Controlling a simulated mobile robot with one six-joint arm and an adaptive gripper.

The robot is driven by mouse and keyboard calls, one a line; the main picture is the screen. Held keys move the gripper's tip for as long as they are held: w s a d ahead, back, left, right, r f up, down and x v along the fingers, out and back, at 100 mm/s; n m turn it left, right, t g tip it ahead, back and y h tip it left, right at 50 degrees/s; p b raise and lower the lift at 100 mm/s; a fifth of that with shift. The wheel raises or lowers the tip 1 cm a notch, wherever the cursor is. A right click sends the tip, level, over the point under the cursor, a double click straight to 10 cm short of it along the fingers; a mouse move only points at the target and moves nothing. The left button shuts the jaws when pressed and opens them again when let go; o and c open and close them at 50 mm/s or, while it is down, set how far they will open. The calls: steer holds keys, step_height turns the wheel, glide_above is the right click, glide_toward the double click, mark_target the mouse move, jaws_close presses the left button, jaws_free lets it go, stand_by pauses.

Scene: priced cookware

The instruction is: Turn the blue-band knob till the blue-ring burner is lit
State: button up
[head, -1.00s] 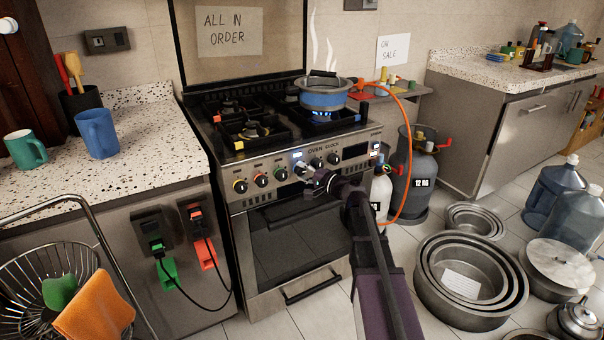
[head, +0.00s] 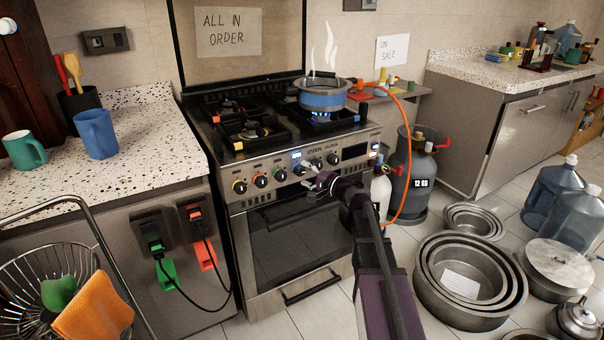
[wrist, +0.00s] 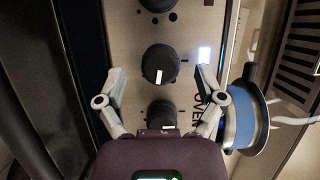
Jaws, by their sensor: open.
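The stove (head: 290,235) has a row of black knobs, some with coloured bands, on its front panel. A blue-banded pot (head: 322,100) steams on the right-hand burner, and blue flames (head: 322,115) show beneath it; any ring there is hidden. My gripper (head: 320,184) is open in front of the panel's middle knobs. In the wrist view, a black knob (wrist: 159,64) with a white pointer lies between the spread fingers (wrist: 159,80), apart from both. I cannot make out a blue band on it. Another knob (wrist: 161,112) sits nearer my palm. The pot shows at the right (wrist: 243,120).
Other burners on the left carry no pots. An orange hose (head: 409,125) runs down beside a grey gas cylinder (head: 420,165). Nested metal pans (head: 440,300) stand on the floor at right. A speckled counter (head: 150,180) with mugs adjoins the stove's left side.

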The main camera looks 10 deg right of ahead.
steer(key=v, duration=1)
steer(key=shift+s+d, duration=0.2)
steer(key=shift+s, duration=0.1)
steer(key=shift+f, duration=0.1)
steer(key=s+a+f+n+g+h, duration=0.3)
steer(key=s+a+f+n+g, duration=0.15)
steer(key=s+a+f, duration=0.2)
steer(key=s+a+f+n+g+h, duration=0.2)
steer(key=s+a+f+n+g, duration=0.1)
steer(key=s+a+f+g, duration=0.4)
steer(key=s+d+f+n+g+h, duration=0.2)
steer(key=s+d+f+h, duration=0.3)
steer(key=s+h, duration=0.15)
step_height(320, 180, up, 30)
steer(key=p, duration=2.9)
steer(key=shift+w+p, duration=0.3)
steer(key=shift+p, duration=0.05)
steer(key=shift+d+f, duration=0.15)
steer(key=c, duration=0.4)
